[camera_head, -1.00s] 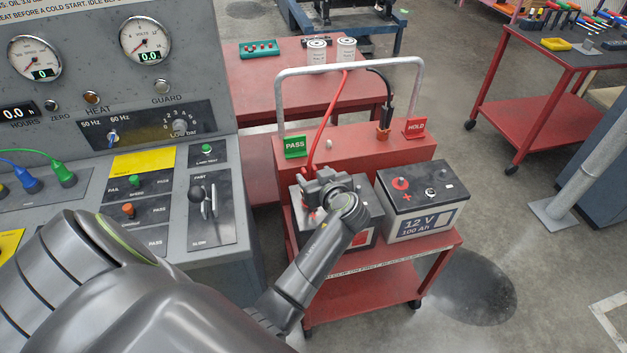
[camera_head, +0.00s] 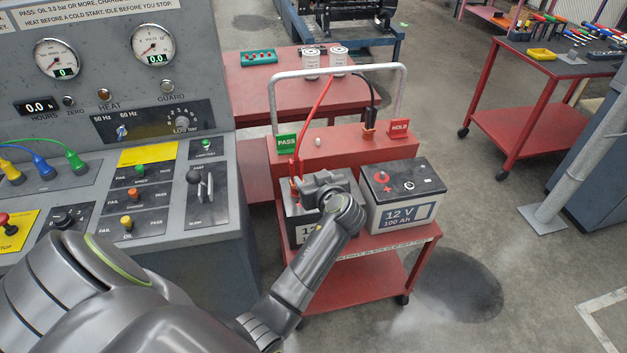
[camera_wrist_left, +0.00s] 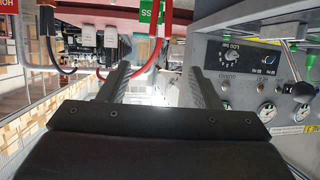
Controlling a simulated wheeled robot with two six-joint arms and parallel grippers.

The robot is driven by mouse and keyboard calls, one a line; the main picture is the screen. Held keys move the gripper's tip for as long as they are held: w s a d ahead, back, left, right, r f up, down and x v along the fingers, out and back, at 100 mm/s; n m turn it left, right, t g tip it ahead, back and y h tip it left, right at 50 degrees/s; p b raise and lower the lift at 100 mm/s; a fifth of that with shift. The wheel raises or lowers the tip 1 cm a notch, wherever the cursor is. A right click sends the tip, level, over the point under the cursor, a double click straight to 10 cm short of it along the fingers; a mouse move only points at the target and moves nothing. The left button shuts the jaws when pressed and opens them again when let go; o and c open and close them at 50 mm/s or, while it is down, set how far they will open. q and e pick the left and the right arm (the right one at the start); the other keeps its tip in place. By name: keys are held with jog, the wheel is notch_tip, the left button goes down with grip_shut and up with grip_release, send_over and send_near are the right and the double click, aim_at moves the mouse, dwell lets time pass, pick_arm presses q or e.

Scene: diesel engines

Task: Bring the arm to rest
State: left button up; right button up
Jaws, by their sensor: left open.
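My left arm reaches in from the lower left of the head view. Its gripper (camera_head: 312,187) is over the left battery (camera_head: 308,233) on the red cart (camera_head: 340,290), covering part of that battery's top. In the left wrist view, which looks upside down, the two fingers (camera_wrist_left: 160,85) stand apart with nothing between them. A red cable (camera_head: 318,115) runs down to the left battery beside the gripper; its end is partly hidden. A black cable ends in a clamp (camera_head: 369,118) on the cart's red rear box. My right gripper is not in view.
A second 12 V battery (camera_head: 402,195) stands right of the gripper. The cart's grey hoop handle (camera_head: 335,71) rises behind, with a green PASS sign (camera_head: 287,144) and a red HOLD sign (camera_head: 399,128). The grey control console (camera_head: 110,150) is close on the left. Open floor lies to the right.

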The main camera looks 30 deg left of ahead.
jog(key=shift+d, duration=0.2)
pick_arm(q)
jog(key=s+d+f+m+g+h+b, duration=0.1)
jog(key=s+f+m+h, duration=0.3)
jog(key=f, duration=0.8)
jog(key=s+d+f+m+g+h+b, duration=0.1)
jog(key=s+f+m, duration=0.1)
jog(key=s+f, duration=0.75)
jog(key=s+d+f+m+g+h+b, duration=0.1)
jog(key=s+f+m+h, duration=0.15)
jog(key=f, duration=1.25)
jog(key=s+f+g, duration=0.1)
jog(key=s+f, duration=0.4)
jog(key=s, duration=0.6)
jog(key=s+f+m+g+h+b, duration=0.1)
jog(key=s+f, duration=0.5)
jog(key=s, duration=0.5)
jog(key=s+f+g+h+b, duration=0.1)
jog(key=s+f, duration=0.4)
jog(key=s, duration=0.6)
jog(key=shift+d+f+m+g, duration=0.15)
jog(key=shift+d+m+g, duration=0.2)
jog(key=shift+g, duration=0.15)
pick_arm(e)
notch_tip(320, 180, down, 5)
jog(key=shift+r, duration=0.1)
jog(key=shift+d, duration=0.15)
